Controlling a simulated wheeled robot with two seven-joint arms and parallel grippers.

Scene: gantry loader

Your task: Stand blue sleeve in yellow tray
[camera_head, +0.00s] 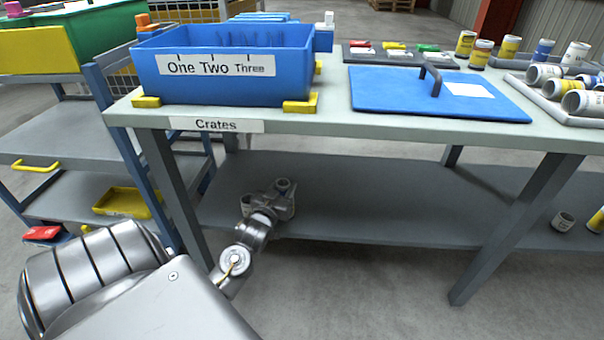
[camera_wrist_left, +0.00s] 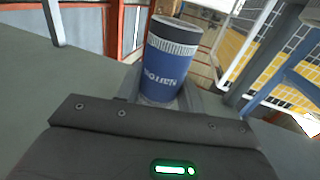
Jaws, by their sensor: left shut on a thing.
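My left gripper (camera_head: 284,196) is low in front of the table's lower shelf in the head view. It is shut on the blue sleeve (camera_wrist_left: 170,62), which has a pale ribbed band, white lettering and a dark top. In the left wrist view the sleeve stands up between the fingers, slightly tilted in the picture. In the head view only a small part of the sleeve (camera_head: 283,184) shows above the fingers. The yellow tray (camera_head: 125,203) lies on the low shelf of the cart at left, well left of my gripper. My right gripper is not in view.
The table (camera_head: 350,122) carries a blue crate (camera_head: 237,80), a blue lid (camera_head: 430,95) and several cans. Its leg (camera_head: 175,185) and the cart's blue post (camera_head: 120,130) stand between my gripper and the tray. A red item (camera_head: 42,233) lies left of the tray.

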